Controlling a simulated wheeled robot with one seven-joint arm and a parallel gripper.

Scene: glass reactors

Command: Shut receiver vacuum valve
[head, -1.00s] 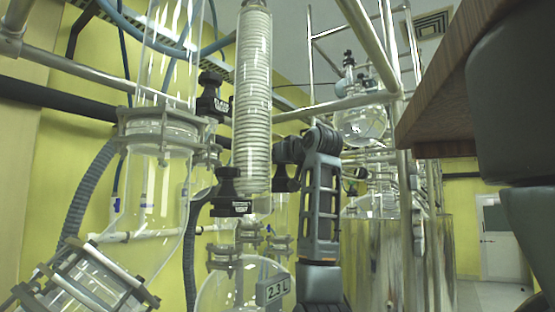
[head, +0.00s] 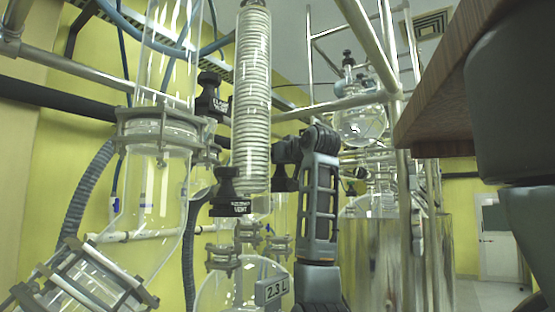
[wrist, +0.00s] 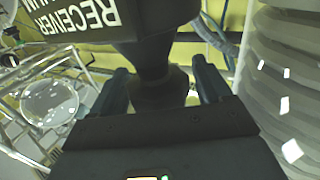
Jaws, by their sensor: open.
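The receiver vacuum valve (wrist: 150,62) is a black handle with a dark block whose upside-down white label (wrist: 72,18) reads RECEIVER and, partly cut off, what looks like VACUUM. In the wrist view my gripper (wrist: 163,88) is open, with one finger on each side of the valve's narrow neck. I cannot tell whether either finger touches it. In the head view a black valve part (head: 284,180) shows just left of my grey arm, right of the coiled column. My fingers cannot be made out there, and the arm hides part of the valve.
The coiled glass column (head: 253,100) stands close beside the valve and also fills the right of the wrist view (wrist: 280,80). Two other black valves stand to its left: the receiver vent (head: 230,192) and an upper one (head: 209,95). A 2.3 L flask (head: 235,285) is below.

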